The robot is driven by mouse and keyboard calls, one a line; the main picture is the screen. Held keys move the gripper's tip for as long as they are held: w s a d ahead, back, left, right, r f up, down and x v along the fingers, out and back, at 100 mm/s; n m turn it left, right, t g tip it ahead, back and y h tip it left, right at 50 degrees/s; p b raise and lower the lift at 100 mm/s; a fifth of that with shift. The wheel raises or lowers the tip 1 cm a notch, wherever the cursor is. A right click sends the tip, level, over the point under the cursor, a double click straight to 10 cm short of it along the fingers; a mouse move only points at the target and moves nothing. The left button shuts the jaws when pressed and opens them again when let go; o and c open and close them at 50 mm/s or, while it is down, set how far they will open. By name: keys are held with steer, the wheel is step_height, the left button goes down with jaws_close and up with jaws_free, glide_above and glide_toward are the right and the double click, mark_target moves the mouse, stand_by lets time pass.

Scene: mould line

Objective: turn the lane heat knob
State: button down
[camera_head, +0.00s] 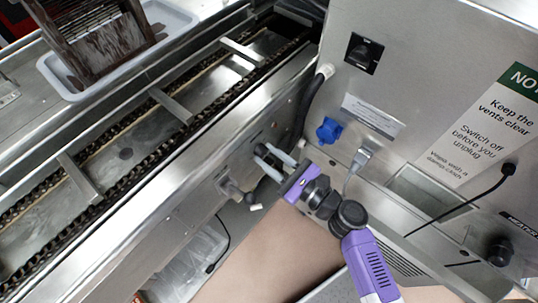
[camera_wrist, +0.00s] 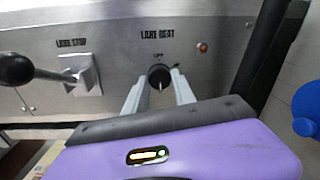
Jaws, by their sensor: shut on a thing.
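The lane heat knob (camera_wrist: 160,75) is a dark round knob under the "LANE HEAT" lettering on the steel side panel of the lane. A pale line runs roughly up and down on its face, and small lettering sits above it. My gripper (camera_wrist: 157,84) is shut on the knob, with one pale finger on its left and one on its right. In the head view my gripper (camera_head: 276,163) reaches the lane's side panel from the lower right. The knob is mostly hidden there by the fingers.
Left of the knob is the lane stop lever (camera_wrist: 85,74) with a black ball (camera_wrist: 15,68). A red lamp (camera_wrist: 202,47) is at the upper right. A black hose (camera_head: 308,105) and a cabinet with a blue plug (camera_head: 329,130) stand close to the right.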

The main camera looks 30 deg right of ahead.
steer(key=shift+f, duration=0.15)
steer(key=c, duration=1)
jaws_free()
steer(key=shift+c, duration=0.2)
steer(key=b+v, duration=0.1)
steer(key=v, duration=0.7)
steer(key=shift+b, duration=0.35)
